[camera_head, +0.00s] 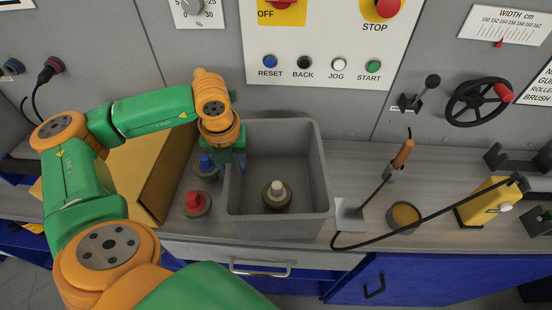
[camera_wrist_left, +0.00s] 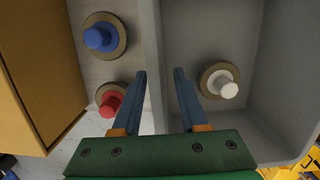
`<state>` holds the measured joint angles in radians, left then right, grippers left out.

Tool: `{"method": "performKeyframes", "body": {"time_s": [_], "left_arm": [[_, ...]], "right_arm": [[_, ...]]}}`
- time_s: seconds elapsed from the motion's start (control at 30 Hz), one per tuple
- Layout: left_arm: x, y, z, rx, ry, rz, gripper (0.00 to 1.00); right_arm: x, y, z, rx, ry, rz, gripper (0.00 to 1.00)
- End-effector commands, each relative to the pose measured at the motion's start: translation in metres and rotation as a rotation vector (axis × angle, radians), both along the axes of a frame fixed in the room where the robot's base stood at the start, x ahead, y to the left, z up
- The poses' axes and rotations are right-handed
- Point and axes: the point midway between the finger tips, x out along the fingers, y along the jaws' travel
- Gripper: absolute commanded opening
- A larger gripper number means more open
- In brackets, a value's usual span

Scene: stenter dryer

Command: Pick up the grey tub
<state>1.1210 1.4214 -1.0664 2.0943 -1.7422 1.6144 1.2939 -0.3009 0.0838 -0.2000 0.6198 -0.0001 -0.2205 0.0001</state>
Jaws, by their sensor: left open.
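The grey tub (camera_head: 280,227) stands upright on the counter, its open top facing up. A white-topped round piece (camera_head: 277,193) sits on its floor; it also shows in the left wrist view (camera_wrist_left: 222,82). My left gripper (camera_head: 232,164) is at the tub's left wall, pointing down. In the left wrist view the gripper's blue fingers (camera_wrist_left: 160,72) are open, one on each side of the tub's left wall (camera_wrist_left: 150,35). I cannot tell whether either finger touches the wall. My right gripper is not in view.
Blue-topped (camera_head: 207,165) and red-topped (camera_head: 195,203) pieces stand close left of the tub, beside a tan box (camera_head: 165,175). Right of the tub are a wooden-handled tool (camera_head: 403,154), a small round cup (camera_head: 404,217) and a yellow device (camera_head: 490,203) with a cable. The control panel rises behind.

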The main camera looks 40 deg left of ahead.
Motion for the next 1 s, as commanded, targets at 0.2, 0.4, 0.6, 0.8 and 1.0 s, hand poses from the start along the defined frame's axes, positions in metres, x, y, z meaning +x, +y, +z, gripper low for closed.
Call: {"method": "performKeyframes", "body": {"time_s": [0.2,0.4,0.6,0.8,1.0], "left_arm": [[0.0002,-0.0003,0.0002,-0.001,-0.001,0.0,0.1],[0.0001,-0.0003,0.0003,0.0,0.0,0.0,0.0],[0.0,0.0,0.0002,0.001,0.001,0.0,0.0],[-0.0001,0.0002,0.0001,0.002,0.001,0.0,0.0],[-0.0003,0.0002,0.0,0.001,0.002,0.0,0.0]], "right_arm": [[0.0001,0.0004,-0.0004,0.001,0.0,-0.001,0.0],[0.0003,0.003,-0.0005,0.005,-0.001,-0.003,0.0],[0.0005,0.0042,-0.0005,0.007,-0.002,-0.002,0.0],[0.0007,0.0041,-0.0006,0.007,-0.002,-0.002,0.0],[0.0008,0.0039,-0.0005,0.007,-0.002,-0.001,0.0]]}}
